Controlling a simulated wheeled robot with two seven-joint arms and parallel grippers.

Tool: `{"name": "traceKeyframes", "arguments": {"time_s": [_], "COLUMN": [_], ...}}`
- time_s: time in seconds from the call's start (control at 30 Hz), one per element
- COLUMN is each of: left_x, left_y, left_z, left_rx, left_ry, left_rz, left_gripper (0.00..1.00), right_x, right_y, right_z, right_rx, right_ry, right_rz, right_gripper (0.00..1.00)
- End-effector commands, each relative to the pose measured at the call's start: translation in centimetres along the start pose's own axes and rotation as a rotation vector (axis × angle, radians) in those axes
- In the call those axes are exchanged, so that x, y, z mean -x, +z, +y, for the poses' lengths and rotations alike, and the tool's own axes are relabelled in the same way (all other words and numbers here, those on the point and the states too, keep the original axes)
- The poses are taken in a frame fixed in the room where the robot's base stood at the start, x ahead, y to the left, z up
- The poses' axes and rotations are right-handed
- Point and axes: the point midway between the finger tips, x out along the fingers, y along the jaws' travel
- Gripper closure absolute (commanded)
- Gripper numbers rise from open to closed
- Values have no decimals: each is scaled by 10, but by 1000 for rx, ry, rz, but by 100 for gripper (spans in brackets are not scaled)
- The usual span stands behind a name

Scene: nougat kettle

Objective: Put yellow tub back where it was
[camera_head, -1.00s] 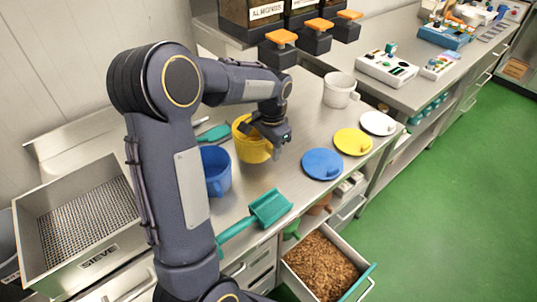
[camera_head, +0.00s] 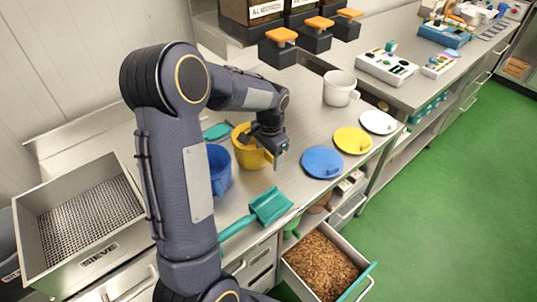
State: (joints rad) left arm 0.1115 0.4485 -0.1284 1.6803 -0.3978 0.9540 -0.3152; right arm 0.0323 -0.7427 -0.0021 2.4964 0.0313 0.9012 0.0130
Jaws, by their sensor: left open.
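The yellow tub (camera_head: 246,155) stands upright on the steel counter (camera_head: 300,95), just right of the blue tub (camera_head: 218,172). My left gripper (camera_head: 276,163) is at the tub's right side, open, pointing down around its handle area. The gripper and wrist hide the tub's right part, and I cannot tell if the fingers touch it. My right gripper is not in view.
A white tub (camera_head: 338,90) stands farther back. Blue (camera_head: 322,163), yellow (camera_head: 352,141) and white (camera_head: 378,122) lids lie along the front edge. A teal scoop (camera_head: 268,206) lies at the front. An open drawer (camera_head: 322,262) holds brown pieces. A sieve (camera_head: 85,225) is at left.

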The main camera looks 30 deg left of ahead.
Motion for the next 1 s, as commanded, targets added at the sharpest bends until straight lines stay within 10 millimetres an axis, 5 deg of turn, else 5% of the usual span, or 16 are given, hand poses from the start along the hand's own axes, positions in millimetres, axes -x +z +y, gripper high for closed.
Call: {"name": "traceKeyframes", "arguments": {"time_s": [0.23,0.7,1.0], "left_x": [12,104,133], "left_y": [-1,-1,15], "left_z": [-1,0,11], "left_rx": [0,0,29], "left_ry": [-2,-2,22], "left_rz": [4,3,47], "left_gripper": [38,38,38], "right_x": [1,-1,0], "right_y": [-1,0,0], "right_z": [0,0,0], "right_rx": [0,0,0], "right_ry": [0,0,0], "right_rz": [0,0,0], "right_gripper": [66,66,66]}}
